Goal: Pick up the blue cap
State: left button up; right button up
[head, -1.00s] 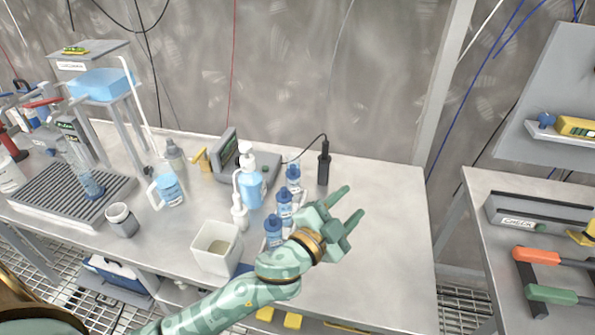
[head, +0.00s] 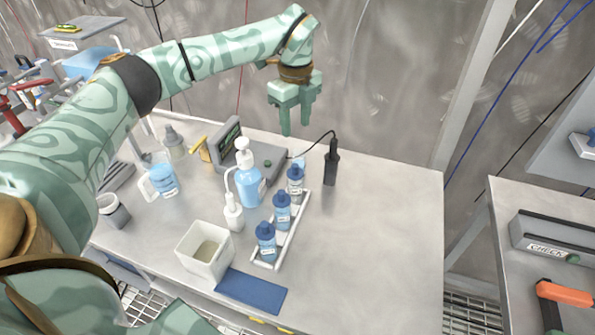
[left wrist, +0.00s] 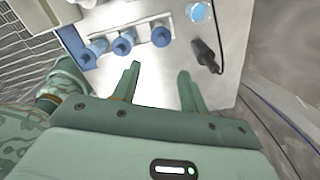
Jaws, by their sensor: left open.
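Three blue-capped bottles stand in a row in a white rack (head: 290,240). The near cap (head: 264,228), middle cap (head: 282,197) and far cap (head: 296,171) are all blue; the pictures do not single one out. In the left wrist view the caps show as a near one (left wrist: 83,56), a middle one (left wrist: 121,46) and a far one (left wrist: 161,36). My left gripper (head: 297,125) is open and empty, pointing down above the back of the table, beyond and above the far bottle. Its two fingers (left wrist: 160,72) show apart in the left wrist view. My right gripper is not in view.
A blue pump bottle (head: 249,188) and a white wash bottle (head: 233,214) stand left of the rack. A white bin (head: 204,255) and blue mat (head: 250,291) are in front. A black probe (head: 331,163) stands behind right. The table's right side (head: 390,240) is clear.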

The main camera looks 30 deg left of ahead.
pick_arm(q)
jog(key=b, duration=0.2)
send_over(295, 165)
jog(key=f, duration=0.8)
jog(key=shift+s+d+f, duration=0.1)
jog(key=shift+d+f, duration=0.15)
jog(key=shift+d, duration=0.05)
jog(key=f, duration=0.1)
jog(key=f+b, duration=0.1)
jog(key=f, duration=0.3)
jog(key=shift+a+f, duration=0.2)
jog(key=shift+a, duration=0.2)
jog(key=shift+r, duration=0.1)
jog(key=shift+c, duration=0.2)
grip_shut()
